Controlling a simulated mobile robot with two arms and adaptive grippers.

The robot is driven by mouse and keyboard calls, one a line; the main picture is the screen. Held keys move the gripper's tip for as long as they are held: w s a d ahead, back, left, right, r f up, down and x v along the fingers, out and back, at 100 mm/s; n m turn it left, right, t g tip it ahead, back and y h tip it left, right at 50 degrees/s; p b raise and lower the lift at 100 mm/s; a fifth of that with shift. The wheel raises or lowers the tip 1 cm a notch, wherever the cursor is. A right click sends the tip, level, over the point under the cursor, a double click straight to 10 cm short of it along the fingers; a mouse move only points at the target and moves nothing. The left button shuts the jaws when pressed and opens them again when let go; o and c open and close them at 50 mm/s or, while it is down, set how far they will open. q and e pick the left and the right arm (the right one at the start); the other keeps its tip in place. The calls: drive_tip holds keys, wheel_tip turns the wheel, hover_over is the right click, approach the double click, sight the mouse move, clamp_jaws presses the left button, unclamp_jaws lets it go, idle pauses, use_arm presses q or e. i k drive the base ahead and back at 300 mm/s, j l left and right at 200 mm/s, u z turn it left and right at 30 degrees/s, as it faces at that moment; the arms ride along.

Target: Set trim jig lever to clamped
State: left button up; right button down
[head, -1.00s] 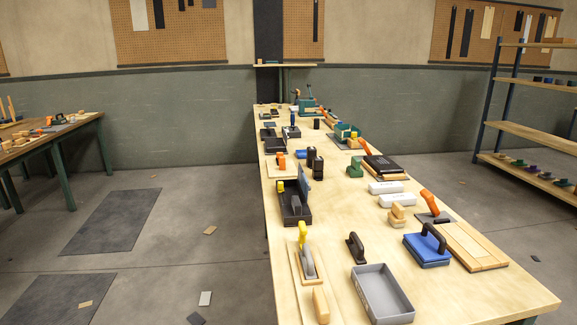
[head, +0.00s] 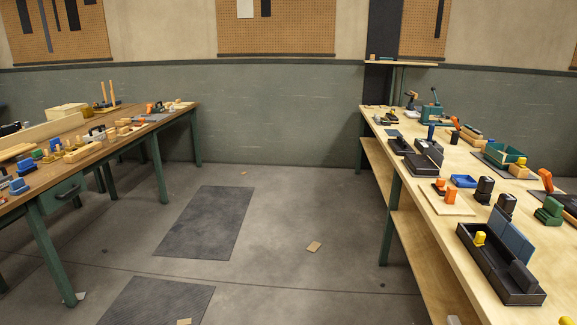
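I cannot tell for certain which fixture is the trim jig. On the right bench, a pale board (head: 447,203) carries orange blocks or a lever (head: 451,191). Nearer, a long black tray-like fixture (head: 497,272) has a yellow knob (head: 480,238) and upright blue-grey plates (head: 511,236). An orange handle (head: 546,180) rises at the right edge, on a dark item partly cut off by the frame. The lever positions are too small to read. Neither of my grippers shows in the head view.
The right workbench (head: 420,185) runs toward the back wall with several tools and trays. A left workbench (head: 75,150) holds wooden pieces and tools. Between them is open floor (head: 290,240) with two dark mats (head: 207,222) and small tan scraps (head: 314,247).

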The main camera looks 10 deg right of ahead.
sight(453, 118)
drive_tip(key=i+z, duration=0.25)
drive_tip(key=i, duration=0.7)
drive_tip(key=i+z, duration=0.2)
drive_tip(key=i, duration=2.75)
drive_tip(key=i+j+z, duration=0.15)
drive_tip(key=i, duration=0.35)
drive_tip(key=i+j+z, duration=0.15)
drive_tip(key=i, duration=0.35)
drive_tip(key=i+j+z, duration=0.2)
drive_tip(key=i, duration=0.25)
drive_tip(key=i+j+z, duration=0.15)
drive_tip(key=i, duration=0.35)
drive_tip(key=i+j+z, duration=0.35)
drive_tip(key=j, duration=0.35)
drive_tip(key=i+j+z, duration=0.35)
drive_tip(key=j, duration=0.45)
drive_tip(key=i, duration=0.1)
